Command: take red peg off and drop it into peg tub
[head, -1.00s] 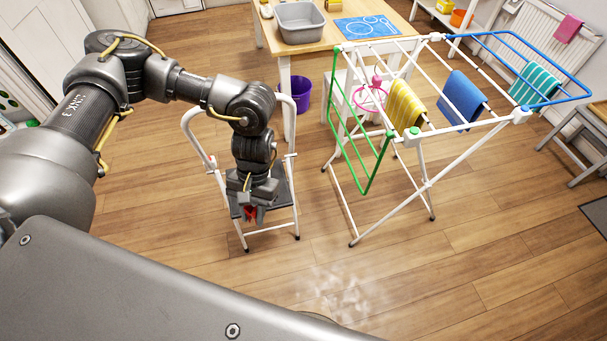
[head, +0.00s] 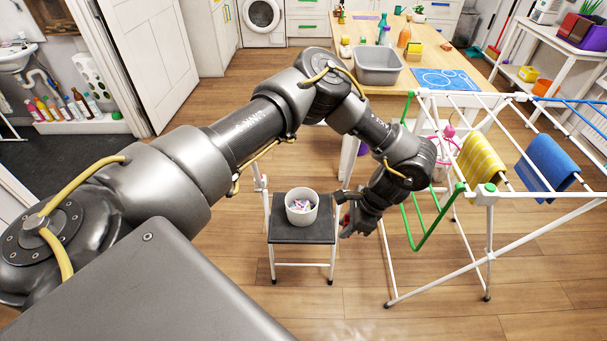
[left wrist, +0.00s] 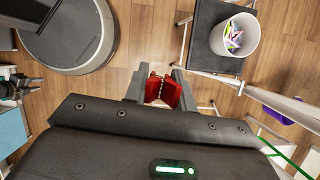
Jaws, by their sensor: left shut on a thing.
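The red peg (left wrist: 164,91) is between the fingers of my left gripper (left wrist: 159,88) in the left wrist view. In the head view this gripper (head: 348,222) is just right of the peg tub, with a little red showing at its fingers. The peg tub (head: 302,217) is a white round pot with several pale and coloured pegs inside. It stands on the dark top of a step stool (head: 302,236). The tub also shows at the upper right of the left wrist view (left wrist: 217,40), apart from the peg.
A drying rack (head: 489,215) with a yellow striped cloth (head: 482,158) and a blue cloth (head: 553,161) stands to the right, close to my left gripper. A table with a grey basin (head: 378,70) is behind. Floor in front of the stool is clear.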

